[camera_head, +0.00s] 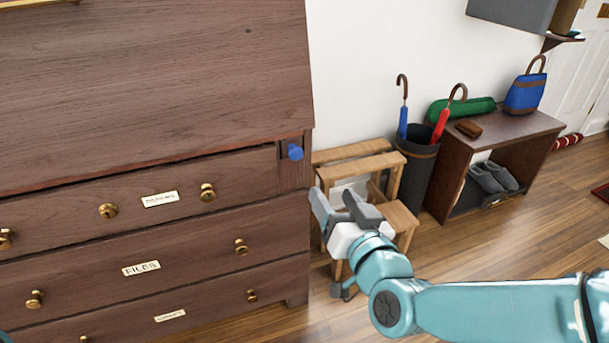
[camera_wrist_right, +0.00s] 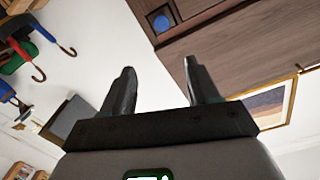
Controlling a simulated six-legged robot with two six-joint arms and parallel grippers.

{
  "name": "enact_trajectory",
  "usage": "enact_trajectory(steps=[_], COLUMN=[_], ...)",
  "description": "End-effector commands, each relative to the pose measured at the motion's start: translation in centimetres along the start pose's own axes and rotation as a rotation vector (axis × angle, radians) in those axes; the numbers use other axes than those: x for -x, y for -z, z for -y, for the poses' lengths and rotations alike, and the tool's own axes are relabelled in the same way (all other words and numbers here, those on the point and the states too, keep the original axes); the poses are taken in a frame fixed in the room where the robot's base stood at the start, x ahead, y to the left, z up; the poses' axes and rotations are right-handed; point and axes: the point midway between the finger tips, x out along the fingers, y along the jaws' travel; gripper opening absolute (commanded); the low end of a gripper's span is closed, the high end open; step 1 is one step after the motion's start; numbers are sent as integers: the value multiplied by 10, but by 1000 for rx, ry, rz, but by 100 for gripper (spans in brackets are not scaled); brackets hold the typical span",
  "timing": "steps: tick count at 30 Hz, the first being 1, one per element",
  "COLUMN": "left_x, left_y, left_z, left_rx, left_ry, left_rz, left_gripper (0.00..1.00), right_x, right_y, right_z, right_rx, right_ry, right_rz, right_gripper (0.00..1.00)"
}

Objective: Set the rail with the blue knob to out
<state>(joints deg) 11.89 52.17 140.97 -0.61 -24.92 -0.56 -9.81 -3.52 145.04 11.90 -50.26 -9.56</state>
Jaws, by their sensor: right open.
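The blue knob (camera_head: 295,152) sits on the end of a wooden rail (camera_head: 293,174) at the right front corner of the dark wooden desk (camera_head: 160,85). In the right wrist view the blue knob (camera_wrist_right: 162,23) shows at the top, beyond and between the fingers. My right gripper (camera_head: 344,203) is open and empty, below and to the right of the knob, apart from it. In the right wrist view its two fingers (camera_wrist_right: 160,88) stand wide apart. My left gripper is not in view.
A wooden step stool (camera_head: 350,152) stands behind my right gripper. An umbrella stand (camera_head: 415,170) and a shoe bench (camera_head: 520,127) are further right. The desk's drawers have brass knobs (camera_head: 208,192). Open floor (camera_head: 470,250) lies at the right.

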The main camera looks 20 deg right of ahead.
Motion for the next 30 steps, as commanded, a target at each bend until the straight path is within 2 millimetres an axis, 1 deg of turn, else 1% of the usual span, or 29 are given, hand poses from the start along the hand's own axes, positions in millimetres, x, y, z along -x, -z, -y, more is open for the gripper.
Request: enact_trajectory(steps=[1, 2, 4, 7, 11, 15, 20, 21, 22, 30], left_x=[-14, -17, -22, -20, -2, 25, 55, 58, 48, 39], left_y=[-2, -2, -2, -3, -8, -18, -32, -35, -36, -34], left_z=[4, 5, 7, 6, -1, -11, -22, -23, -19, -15], left_rx=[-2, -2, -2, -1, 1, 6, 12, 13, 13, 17], left_ry=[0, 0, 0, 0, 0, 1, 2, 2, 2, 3], left_rz=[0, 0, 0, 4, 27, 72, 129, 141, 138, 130], left_gripper=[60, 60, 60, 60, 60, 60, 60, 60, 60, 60], right_x=[2, 3, 5, 4, -3, -14, -24, -28, -38, -105], right_y=[-9, -10, -13, -13, -6, -3, -3, -6, -12, -12], right_z=[-2, -1, 0, 1, 2, 2, 1, 0, -2, -1], right_rx=[-1, -2, -2, -1, 3, 8, -1, -3, -3, -3], right_ry=[7, 11, 17, 19, 14, 10, 15, 18, 19, 20], right_rz=[-12, -17, -22, -21, -18, -16, -14, -16, -21, -23], right_gripper=[60, 60, 60, 60, 60, 60, 60, 60, 60, 60])
